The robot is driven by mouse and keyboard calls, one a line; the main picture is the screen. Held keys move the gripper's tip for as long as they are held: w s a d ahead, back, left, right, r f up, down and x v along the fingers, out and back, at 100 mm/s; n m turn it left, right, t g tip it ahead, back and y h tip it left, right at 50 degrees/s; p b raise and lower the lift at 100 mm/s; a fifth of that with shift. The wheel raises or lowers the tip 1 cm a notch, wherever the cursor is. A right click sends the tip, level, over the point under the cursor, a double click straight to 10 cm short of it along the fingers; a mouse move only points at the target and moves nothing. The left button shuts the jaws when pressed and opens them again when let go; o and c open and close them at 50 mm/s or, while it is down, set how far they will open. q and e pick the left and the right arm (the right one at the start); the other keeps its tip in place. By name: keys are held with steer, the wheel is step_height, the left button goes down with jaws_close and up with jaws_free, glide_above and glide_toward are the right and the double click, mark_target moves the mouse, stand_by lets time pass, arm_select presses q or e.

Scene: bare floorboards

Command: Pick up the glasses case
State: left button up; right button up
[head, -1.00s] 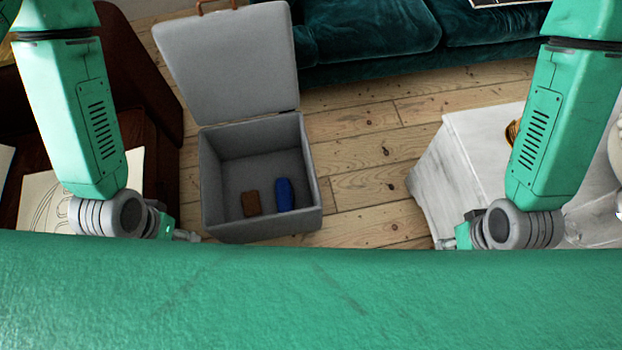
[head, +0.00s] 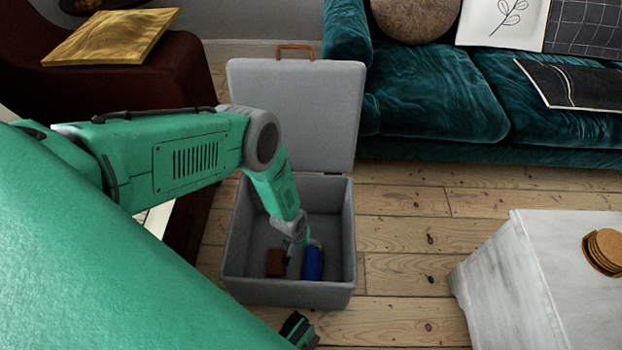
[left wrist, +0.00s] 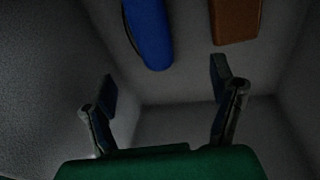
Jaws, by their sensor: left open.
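The glasses case looks to be the long blue rounded object (head: 313,263), lying in the grey open box (head: 290,292), towards its right side. It also shows at the top of the left wrist view (left wrist: 150,32). My left gripper (head: 303,243) reaches down into the box, just above and behind the blue case. In the left wrist view its two fingers (left wrist: 165,100) are spread apart with nothing between them. The case lies beyond the fingertips, apart from them.
A brown block-like object (head: 275,262) lies left of the blue case in the box; it also shows in the left wrist view (left wrist: 236,20). The box walls are close around the gripper, and its lid (head: 300,110) stands open behind. A marble table (head: 540,280) stands right.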

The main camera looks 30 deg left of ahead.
arm_select(q)
steer(key=b, duration=0.4)
glide_above(311, 261)
steer(key=f, duration=0.6)
steer(key=shift+s+a, duration=0.1)
steer(key=shift+s, duration=0.1)
steer(key=shift+w+f, duration=0.1)
steer(key=shift+f, duration=0.3)
steer(key=shift+a+f+b, duration=0.3)
steer(key=shift+f+b, duration=0.1)
steer(key=shift+f, duration=0.2)
steer(key=f+b, duration=0.1)
steer(key=f, duration=0.1)
steer(key=d+f+b, duration=0.1)
steer(key=f+b, duration=0.1)
steer(key=shift+w+d+f, duration=0.1)
steer(key=shift+w+f, duration=0.05)
steer(key=shift+f, duration=0.05)
steer(key=shift+d, duration=0.15)
steer(key=shift+a+f, duration=0.15)
steer(key=shift+a, duration=0.15)
steer(key=c, duration=1.2)
steer(key=shift+d, duration=0.1)
steer(key=shift+c, duration=0.4)
arm_select(e)
step_height(311, 261, down, 9)
steer(key=d, duration=0.1)
